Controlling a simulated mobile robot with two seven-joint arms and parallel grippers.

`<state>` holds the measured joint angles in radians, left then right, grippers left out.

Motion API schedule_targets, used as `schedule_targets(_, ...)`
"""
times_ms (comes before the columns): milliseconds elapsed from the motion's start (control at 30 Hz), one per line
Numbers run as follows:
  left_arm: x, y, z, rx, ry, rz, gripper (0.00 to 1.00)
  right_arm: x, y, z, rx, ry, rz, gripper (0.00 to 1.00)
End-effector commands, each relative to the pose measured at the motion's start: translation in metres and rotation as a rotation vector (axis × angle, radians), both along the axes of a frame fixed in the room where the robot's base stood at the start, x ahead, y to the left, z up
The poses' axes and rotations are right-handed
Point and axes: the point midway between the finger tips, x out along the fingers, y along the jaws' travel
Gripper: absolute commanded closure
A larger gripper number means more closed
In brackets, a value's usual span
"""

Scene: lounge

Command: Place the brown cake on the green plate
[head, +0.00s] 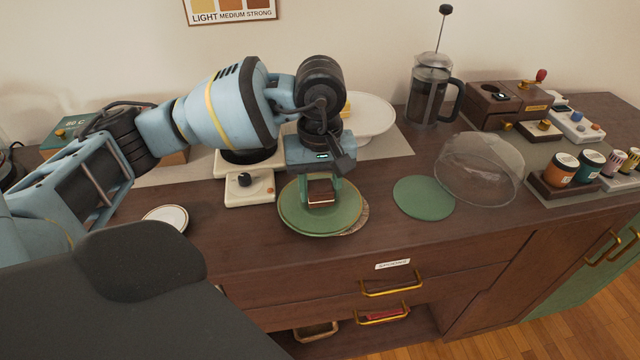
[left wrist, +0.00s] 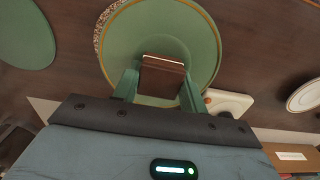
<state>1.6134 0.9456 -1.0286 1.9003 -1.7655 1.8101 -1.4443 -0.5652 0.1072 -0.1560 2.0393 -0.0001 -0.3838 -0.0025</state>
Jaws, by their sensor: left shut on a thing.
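The brown cake (head: 321,198) is a small dark block between the fingers of my left gripper (head: 320,194). The left wrist view also shows the cake (left wrist: 162,74), with the left gripper (left wrist: 160,85) shut on it. The green plate (head: 293,221) lies below, with a thin gold rim, and the cake is over its middle. The plate also shows in the left wrist view (left wrist: 203,33). I cannot tell whether the cake touches the plate. My right gripper is not in view.
A flat green disc (head: 424,198) lies to the right of the plate. A clear dome (head: 480,168) and a French press (head: 432,92) stand beyond it. A white cake stand (head: 372,116) is behind the left gripper. A small white saucer (head: 165,218) lies at left.

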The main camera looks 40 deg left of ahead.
Motion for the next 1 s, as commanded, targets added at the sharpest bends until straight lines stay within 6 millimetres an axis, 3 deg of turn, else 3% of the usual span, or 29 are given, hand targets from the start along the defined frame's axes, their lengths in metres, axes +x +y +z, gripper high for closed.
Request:
schedule_targets(267, 0.000, 0.000, -0.004, 0.000, 0.001, 0.000, 0.80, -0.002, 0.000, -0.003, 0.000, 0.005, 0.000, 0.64)
schedule_targets(300, 0.000, 0.000, -0.003, 0.000, 0.000, 0.000, 0.53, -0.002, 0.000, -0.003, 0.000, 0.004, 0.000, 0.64)
schedule_targets(433, 0.000, 0.000, -0.003, 0.000, 0.000, 0.000, 0.36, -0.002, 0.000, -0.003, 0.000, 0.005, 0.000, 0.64)
schedule_targets(767, 0.000, 0.000, 0.000, 0.000, -0.001, 0.000, 0.36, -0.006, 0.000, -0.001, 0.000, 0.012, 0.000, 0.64)
schedule_targets(1000, 0.001, -0.001, 0.031, -0.002, -0.005, 0.000, 0.36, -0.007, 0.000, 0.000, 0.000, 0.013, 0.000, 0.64)
